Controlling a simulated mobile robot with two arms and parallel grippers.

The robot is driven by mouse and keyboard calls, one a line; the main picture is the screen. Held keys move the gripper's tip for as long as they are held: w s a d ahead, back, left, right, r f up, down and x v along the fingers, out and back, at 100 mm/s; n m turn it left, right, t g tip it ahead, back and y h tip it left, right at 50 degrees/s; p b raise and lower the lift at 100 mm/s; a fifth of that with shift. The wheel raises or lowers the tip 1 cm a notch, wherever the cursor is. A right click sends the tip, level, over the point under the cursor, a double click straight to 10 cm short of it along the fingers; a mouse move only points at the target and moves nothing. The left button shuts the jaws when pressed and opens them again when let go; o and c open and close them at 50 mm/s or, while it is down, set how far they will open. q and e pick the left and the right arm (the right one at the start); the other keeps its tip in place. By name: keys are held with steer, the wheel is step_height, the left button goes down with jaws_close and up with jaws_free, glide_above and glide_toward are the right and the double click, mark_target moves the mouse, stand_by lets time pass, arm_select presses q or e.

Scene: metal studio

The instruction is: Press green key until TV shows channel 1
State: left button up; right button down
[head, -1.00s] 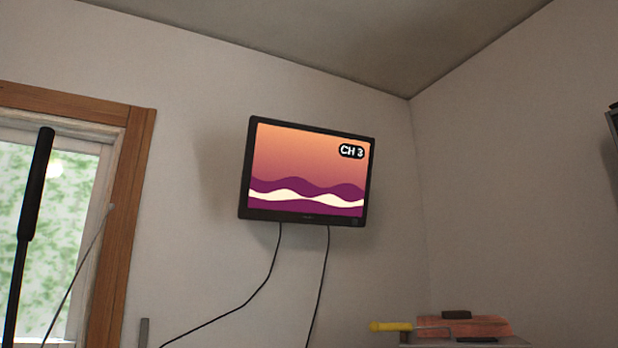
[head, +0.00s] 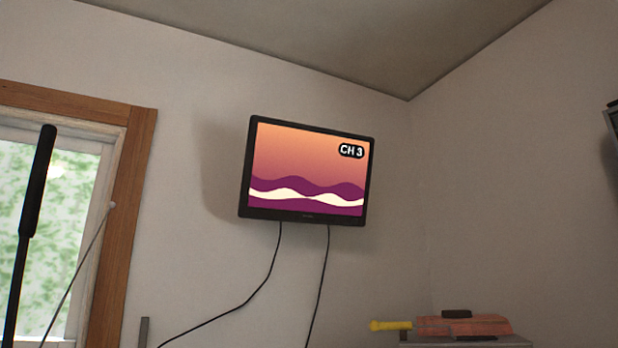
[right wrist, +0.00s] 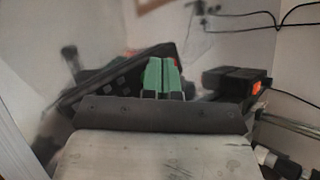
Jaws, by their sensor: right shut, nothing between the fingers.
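The TV (head: 308,170) hangs on the wall in the head view, tilted a little. Its screen reads "CH 3" at the top right, over an orange and purple wave picture. My right gripper (right wrist: 162,74) shows in the right wrist view, with two green fingers close together and nothing between them. I cannot make out a green key or a remote in either view. My left gripper is not in view.
In the right wrist view, a black object with square holes (right wrist: 118,86) lies beyond the fingers at left, and a black box (right wrist: 237,80) at right. In the head view, a yellow-handled tool (head: 390,325) lies on a grey surface at lower right; two cables hang below the TV.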

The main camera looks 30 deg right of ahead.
steer(key=shift+f, duration=0.1)
steer(key=shift+r, duration=0.65)
step_height(320, 180, up, 6)
steer(key=p, duration=0.2)
steer(key=shift+p, duration=0.4)
stand_by(2.9)
